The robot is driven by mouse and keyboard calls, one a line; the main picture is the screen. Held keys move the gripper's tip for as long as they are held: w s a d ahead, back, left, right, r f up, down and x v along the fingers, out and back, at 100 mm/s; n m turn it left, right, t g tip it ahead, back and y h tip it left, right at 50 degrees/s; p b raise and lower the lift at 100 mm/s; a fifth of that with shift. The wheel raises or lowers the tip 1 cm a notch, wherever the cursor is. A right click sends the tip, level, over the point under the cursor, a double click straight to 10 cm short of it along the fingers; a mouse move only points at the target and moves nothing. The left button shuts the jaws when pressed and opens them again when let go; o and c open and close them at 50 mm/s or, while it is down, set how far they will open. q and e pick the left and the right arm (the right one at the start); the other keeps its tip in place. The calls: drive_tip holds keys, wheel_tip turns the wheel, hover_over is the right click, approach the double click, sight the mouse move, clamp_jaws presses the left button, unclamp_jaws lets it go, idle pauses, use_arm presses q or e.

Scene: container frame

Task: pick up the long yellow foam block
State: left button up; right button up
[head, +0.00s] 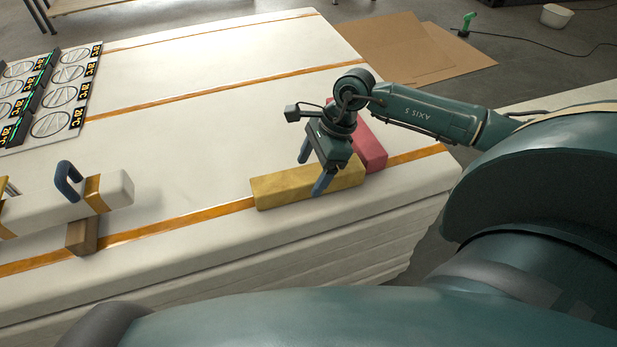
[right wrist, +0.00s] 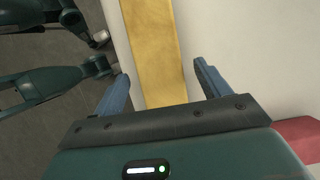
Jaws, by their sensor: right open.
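The long yellow foam block (head: 279,190) lies on the white padded table near its front edge, along an orange stripe. My right gripper (head: 313,174) is open above the block, with one blue finger on the far side and the other on the near side. In the right wrist view the yellow block (right wrist: 153,48) runs away between the two open fingertips (right wrist: 162,76). Nothing is held between them. Whether the fingers touch the block I cannot tell. My left gripper is not seen in the head view.
A red block (head: 370,148) lies right behind the yellow one; it also shows at the right wrist view's lower right (right wrist: 302,136). A white bar with a blue handle (head: 68,181) rests on a wooden block (head: 82,236) at left. A dial panel (head: 55,98) lies at back left.

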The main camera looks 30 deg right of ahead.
drive_tip(key=shift+x, duration=1.15)
drive_tip(key=c, duration=1)
